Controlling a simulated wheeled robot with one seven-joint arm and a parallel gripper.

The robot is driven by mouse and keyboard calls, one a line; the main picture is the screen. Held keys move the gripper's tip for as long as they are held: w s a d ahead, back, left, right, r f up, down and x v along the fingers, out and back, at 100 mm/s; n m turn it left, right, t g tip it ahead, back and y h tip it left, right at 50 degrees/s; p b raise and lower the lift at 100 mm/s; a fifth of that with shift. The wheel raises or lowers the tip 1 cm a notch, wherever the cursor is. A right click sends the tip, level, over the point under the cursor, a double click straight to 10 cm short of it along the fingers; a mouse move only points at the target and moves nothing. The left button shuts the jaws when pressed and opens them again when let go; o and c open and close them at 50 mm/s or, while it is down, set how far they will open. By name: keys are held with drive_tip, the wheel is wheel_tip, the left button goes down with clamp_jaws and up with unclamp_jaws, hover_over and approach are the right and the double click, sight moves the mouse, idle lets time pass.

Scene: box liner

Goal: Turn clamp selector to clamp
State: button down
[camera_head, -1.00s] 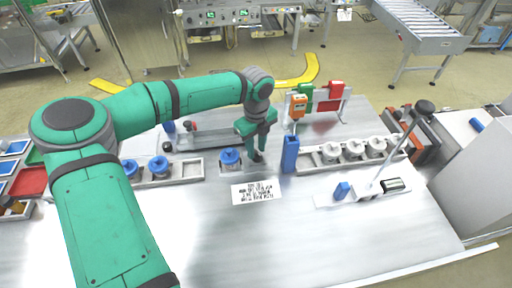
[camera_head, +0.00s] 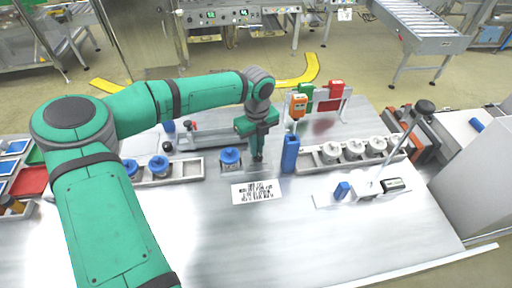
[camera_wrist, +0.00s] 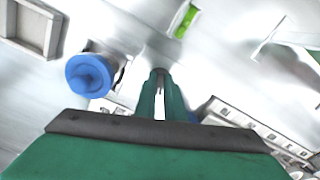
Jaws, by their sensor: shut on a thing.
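My gripper (camera_head: 258,158) points down over the right part of a small light fixture plate (camera_head: 262,168), just right of a blue-topped round part (camera_head: 230,158). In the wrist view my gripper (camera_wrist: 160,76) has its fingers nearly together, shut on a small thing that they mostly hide. From its place on the plate I take this to be the clamp selector; its pointing direction cannot be told. The blue-topped part also shows in the wrist view (camera_wrist: 88,75), left of the fingers and apart from them.
A printed code card (camera_head: 256,192) lies in front of the fixture. A blue upright block (camera_head: 290,154) stands close to the right. Trays with blue-topped parts (camera_head: 159,167) and white parts (camera_head: 352,150) flank the fixture. The front of the table is clear.

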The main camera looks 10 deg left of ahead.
drive_tip(key=m, duration=0.5)
drive_tip(key=shift+d, duration=0.15)
drive_tip(key=shift+d+r+m, duration=0.1)
drive_tip(key=shift+m, duration=2.3)
drive_tip(key=shift+w, duration=0.1)
drive_tip(key=c, duration=1.8)
unclamp_jaws()
drive_tip(key=shift+c, duration=0.2)
drive_tip(key=shift+d, duration=0.1)
wheel_tip(320, 180, up, 11)
